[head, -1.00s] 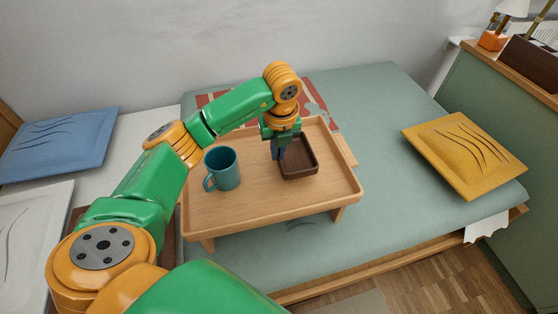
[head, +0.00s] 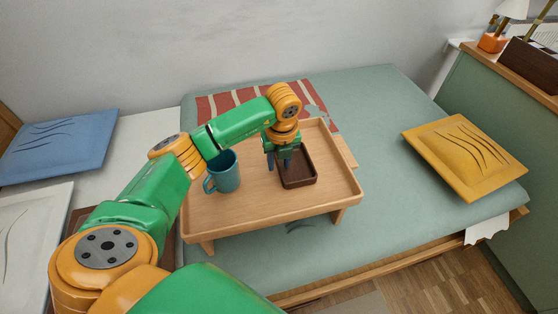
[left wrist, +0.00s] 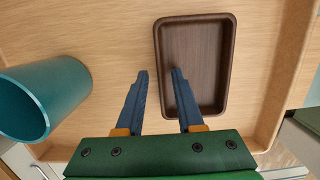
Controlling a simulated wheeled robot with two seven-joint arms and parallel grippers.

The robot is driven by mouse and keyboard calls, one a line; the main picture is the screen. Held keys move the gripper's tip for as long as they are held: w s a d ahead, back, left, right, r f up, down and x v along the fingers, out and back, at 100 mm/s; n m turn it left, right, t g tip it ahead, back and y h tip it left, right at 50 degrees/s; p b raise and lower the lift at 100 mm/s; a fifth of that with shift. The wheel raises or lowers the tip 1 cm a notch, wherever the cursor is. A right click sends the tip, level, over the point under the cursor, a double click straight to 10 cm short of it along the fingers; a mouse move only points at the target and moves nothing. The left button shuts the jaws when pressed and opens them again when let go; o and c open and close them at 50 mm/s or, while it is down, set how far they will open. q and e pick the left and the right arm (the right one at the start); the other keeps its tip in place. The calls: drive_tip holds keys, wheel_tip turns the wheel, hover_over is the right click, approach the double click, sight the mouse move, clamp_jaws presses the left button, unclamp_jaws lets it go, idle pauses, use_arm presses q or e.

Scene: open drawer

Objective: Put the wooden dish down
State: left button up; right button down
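The wooden dish (head: 298,181), dark brown and rectangular, sits flat on the light wooden bed tray (head: 240,212), right of the tray's middle. It also shows in the left wrist view (left wrist: 205,60). My left gripper (head: 280,168) points down at the dish's left side. In the left wrist view its two blue fingers (left wrist: 160,73) are spread apart, one over the dish's inside and one outside its left wall. The wall lies between them with gaps showing. My right gripper is in neither view.
A teal mug (head: 225,172) stands on the tray left of the dish, close to my left arm. It also shows in the left wrist view (left wrist: 50,95). A yellow cushion (head: 465,155) lies right of the tray on the green mattress (head: 375,95). The tray's right part is clear.

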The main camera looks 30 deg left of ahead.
use_arm(q)
drive_tip(key=shift+r, duration=0.25)
wheel_tip(320, 180, up, 12)
drive_tip(key=s+d+p, duration=0.1)
drive_tip(key=p, duration=0.1)
drive_tip(key=shift+d+f, duration=0.15)
drive_tip(key=shift+s, duration=0.15)
